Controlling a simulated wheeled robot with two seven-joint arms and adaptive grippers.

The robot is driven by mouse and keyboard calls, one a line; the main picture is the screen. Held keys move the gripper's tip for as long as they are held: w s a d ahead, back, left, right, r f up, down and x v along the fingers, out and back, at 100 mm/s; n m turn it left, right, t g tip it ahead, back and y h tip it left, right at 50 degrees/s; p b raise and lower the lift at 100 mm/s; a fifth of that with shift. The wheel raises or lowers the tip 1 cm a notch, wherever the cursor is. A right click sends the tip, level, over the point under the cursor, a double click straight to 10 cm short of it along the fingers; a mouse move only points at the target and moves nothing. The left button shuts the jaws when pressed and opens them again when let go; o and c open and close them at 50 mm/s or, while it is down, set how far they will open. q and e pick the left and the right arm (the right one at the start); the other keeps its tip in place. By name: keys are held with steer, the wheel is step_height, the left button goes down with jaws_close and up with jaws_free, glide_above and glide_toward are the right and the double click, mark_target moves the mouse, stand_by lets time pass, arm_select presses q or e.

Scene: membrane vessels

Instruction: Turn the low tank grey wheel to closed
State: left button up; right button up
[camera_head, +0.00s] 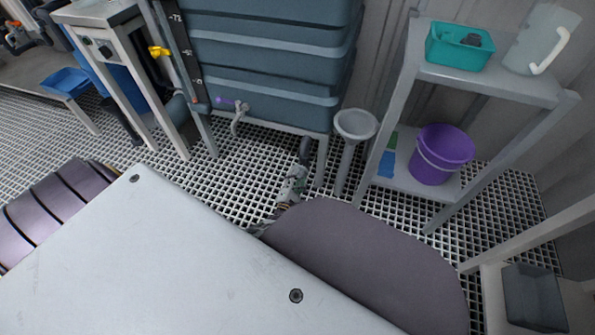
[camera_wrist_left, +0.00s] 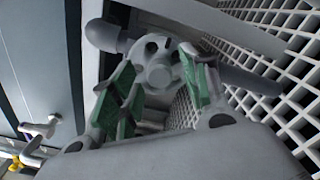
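The grey wheel (camera_wrist_left: 158,68) is small and lobed, on a dark grey pipe (camera_wrist_left: 248,80) low beside the tank. In the wrist view it shows between and just beyond the fingertips of my left gripper (camera_wrist_left: 157,72). The green-padded fingers are apart, one on each side of the wheel; I cannot tell whether they touch it. In the head view my left gripper (camera_head: 292,184) is low over the grating, below the blue-grey tank (camera_head: 265,70), and the wheel cannot be made out there. My right gripper is not in view.
A white funnel (camera_head: 355,125) on a stand is right of the gripper. A grey shelf (camera_head: 490,85) holds a teal bin (camera_head: 458,50), a jug (camera_head: 535,42) and a purple bucket (camera_head: 440,155). A small grey tap (camera_head: 238,112) hangs at the tank's front. The floor is open grating.

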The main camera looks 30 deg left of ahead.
arm_select(q)
jaws_close()
steer(key=shift+m, duration=0.6)
steer(key=m+p, duration=0.2)
steer(key=m, duration=3.2)
steer(key=shift+m, duration=0.3)
steer(key=shift+d, duration=0.1)
